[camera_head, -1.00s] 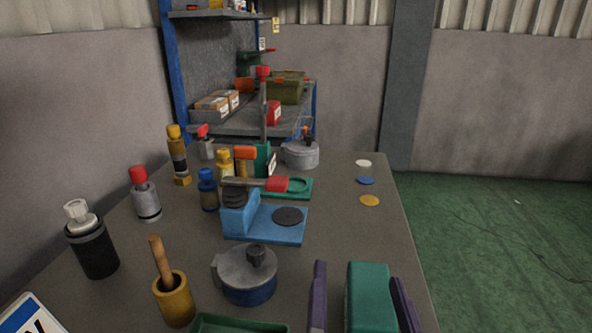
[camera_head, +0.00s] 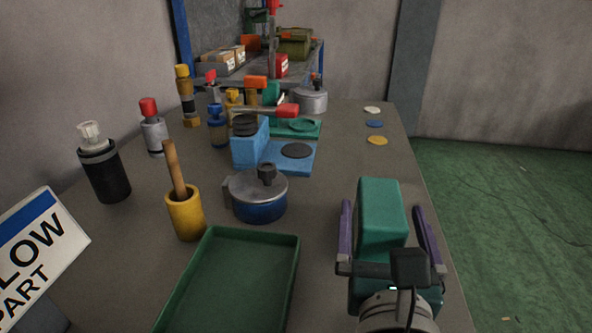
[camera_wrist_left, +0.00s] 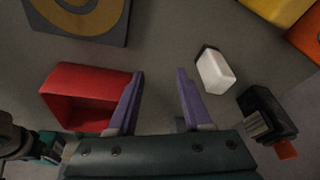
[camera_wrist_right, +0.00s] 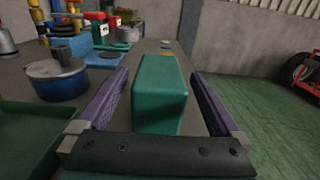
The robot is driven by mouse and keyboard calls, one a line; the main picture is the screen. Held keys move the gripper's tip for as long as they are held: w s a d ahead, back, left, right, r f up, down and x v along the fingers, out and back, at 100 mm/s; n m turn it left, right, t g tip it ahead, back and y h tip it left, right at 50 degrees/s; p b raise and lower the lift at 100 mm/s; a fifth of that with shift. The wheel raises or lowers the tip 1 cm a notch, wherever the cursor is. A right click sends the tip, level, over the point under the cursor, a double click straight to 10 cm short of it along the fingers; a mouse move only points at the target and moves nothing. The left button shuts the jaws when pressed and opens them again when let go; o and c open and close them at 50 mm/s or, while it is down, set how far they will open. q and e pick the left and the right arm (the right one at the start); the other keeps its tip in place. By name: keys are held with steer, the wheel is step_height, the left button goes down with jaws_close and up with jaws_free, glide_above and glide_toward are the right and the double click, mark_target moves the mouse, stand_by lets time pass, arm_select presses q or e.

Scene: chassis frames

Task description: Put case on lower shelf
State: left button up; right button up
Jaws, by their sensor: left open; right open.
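The teal green case (camera_head: 380,190) stands at the right edge of the workbench. It also fills the middle of the right wrist view (camera_wrist_right: 160,90). My right gripper (camera_head: 383,210) is open, with one purple finger on each side of the case. A gap shows on the right side in the right wrist view; I cannot tell whether either finger touches. A shelf rack with blue posts stands beyond the bench, and a shelf board (camera_head: 214,81) of it shows, partly hidden by bench items. My left gripper (camera_wrist_left: 160,76) is open and empty, above a grey surface.
A green tray (camera_head: 240,270), a yellow cup (camera_head: 186,215), a lidded pot (camera_head: 256,196) and a blue stand (camera_head: 285,160) lie left of the case. Boxes (camera_head: 222,60) occupy the shelf. A red bin (camera_wrist_left: 85,98) and white block (camera_wrist_left: 214,70) flank my left gripper. Green floor is open at right.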

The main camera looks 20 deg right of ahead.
mark_target(382, 199)
steer(key=shift+x, duration=1.55)
steer(key=shift+c, duration=0.4)
jaws_close()
